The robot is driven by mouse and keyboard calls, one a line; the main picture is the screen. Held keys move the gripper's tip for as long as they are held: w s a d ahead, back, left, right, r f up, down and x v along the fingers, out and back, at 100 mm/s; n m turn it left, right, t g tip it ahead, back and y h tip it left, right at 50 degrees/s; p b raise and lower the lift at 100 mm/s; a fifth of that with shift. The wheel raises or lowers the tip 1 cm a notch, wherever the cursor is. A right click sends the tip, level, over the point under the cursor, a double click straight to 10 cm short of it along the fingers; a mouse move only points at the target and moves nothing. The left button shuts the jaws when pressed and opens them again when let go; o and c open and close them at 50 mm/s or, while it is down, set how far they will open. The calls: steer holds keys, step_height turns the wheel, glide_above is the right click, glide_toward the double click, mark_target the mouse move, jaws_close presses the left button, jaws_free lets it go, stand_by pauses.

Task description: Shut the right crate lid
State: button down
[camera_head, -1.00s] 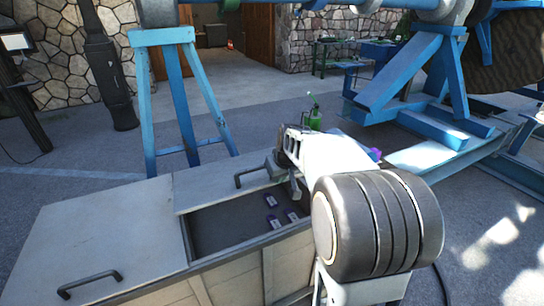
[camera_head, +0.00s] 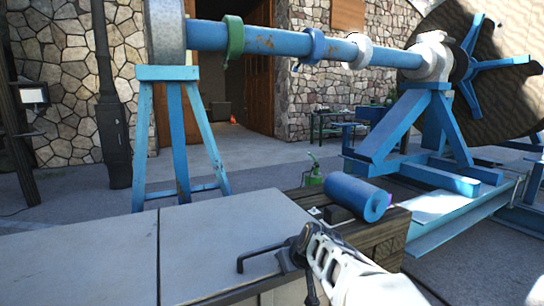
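The pale right crate lid (camera_head: 225,232) lies flat beside the left lid (camera_head: 80,255), with a thin seam between them. No open gap into the crate shows in the part in view; the front edge is partly cut off by the frame. The lid's dark bar handle (camera_head: 258,256) is near its front right. My gripper (camera_head: 297,256) is at the right end of this handle and overlaps it in the picture. Its dark fingers blend with the handle, so I cannot tell whether they are closed on it.
A blue cylinder (camera_head: 356,197) lies on a wooden box (camera_head: 385,240) behind my gripper. A green spray bottle (camera_head: 313,172) stands behind. A blue trestle (camera_head: 178,140) and a long blue shaft (camera_head: 270,42) stand beyond the crate. Paved floor lies to the right.

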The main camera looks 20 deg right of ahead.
steer(key=shift+s+f+b, duration=0.2)
steer(key=shift+f+b, duration=0.25)
steer(key=shift+f, duration=0.5)
steer(key=w+r+p+v, duration=0.1)
steer(key=p+v, duration=0.5)
steer(key=v, duration=0.8)
steer(key=shift+w+r, duration=0.25)
steer(key=shift+w, duration=0.25)
